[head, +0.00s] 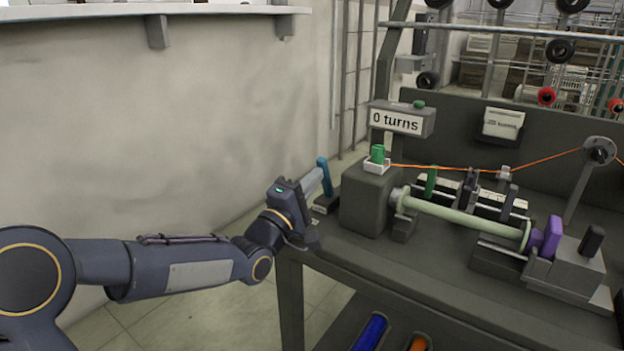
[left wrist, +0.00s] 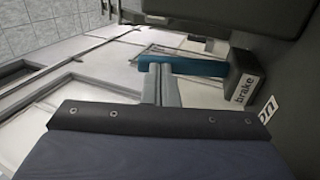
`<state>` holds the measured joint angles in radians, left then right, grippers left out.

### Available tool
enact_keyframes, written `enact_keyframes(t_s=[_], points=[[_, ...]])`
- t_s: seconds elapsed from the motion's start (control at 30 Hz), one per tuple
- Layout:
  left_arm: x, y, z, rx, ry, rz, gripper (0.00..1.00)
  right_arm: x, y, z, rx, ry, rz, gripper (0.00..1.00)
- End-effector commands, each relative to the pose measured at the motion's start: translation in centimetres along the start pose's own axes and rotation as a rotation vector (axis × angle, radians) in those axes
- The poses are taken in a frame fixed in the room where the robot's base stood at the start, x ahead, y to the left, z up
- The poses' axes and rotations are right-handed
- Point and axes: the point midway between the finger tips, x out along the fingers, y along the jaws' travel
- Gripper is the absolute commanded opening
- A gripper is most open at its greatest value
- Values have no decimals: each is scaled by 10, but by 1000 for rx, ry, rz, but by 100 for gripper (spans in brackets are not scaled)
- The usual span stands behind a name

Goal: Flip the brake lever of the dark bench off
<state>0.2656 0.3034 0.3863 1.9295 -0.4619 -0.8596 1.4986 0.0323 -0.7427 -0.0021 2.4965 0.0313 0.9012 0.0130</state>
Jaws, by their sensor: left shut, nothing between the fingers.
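The blue brake lever (head: 324,176) stands up from its small dark base (head: 325,204) at the left end of the dark bench (head: 330,250). In the left wrist view the lever (left wrist: 197,67) reaches left from a block marked "brake" (left wrist: 243,82), and a white label reading "on" lies beside that block. My left gripper (head: 318,177) is shut and empty, its fingertips right at the lever. In the left wrist view the closed fingers (left wrist: 158,75) end close against the lever's side; whether they touch it I cannot tell. My right gripper is not in view.
Right of the lever stand a grey block (head: 368,202) with a green button (head: 377,153) and a "0 turns" display (head: 397,120). An orange thread runs right above a pale spindle (head: 460,222). Open floor lies left of the bench.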

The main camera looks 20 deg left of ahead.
Motion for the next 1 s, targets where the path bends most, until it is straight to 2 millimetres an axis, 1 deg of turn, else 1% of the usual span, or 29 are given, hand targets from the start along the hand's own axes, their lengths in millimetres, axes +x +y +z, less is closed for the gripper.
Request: enact_keyframes(t_s=[0.03,0.17,0.3,0.47,0.6,0.7,0.8,0.9,1.0], points=[[3,6,0,0,0,-13,0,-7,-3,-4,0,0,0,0],[10,12,0,0,0,-74,0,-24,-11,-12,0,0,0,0],[20,18,0,-1,0,-172,0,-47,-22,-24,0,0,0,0],[32,22,0,-1,-1,-305,0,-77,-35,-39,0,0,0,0],[43,21,1,-2,-2,-420,0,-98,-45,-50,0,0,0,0],[49,18,1,-1,-3,-495,0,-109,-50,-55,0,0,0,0],[54,15,1,-1,-3,-562,0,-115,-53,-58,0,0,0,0],[58,10,1,-2,-3,-608,0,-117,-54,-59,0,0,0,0],[61,8,0,0,-2,-604,0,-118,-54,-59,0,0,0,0]])
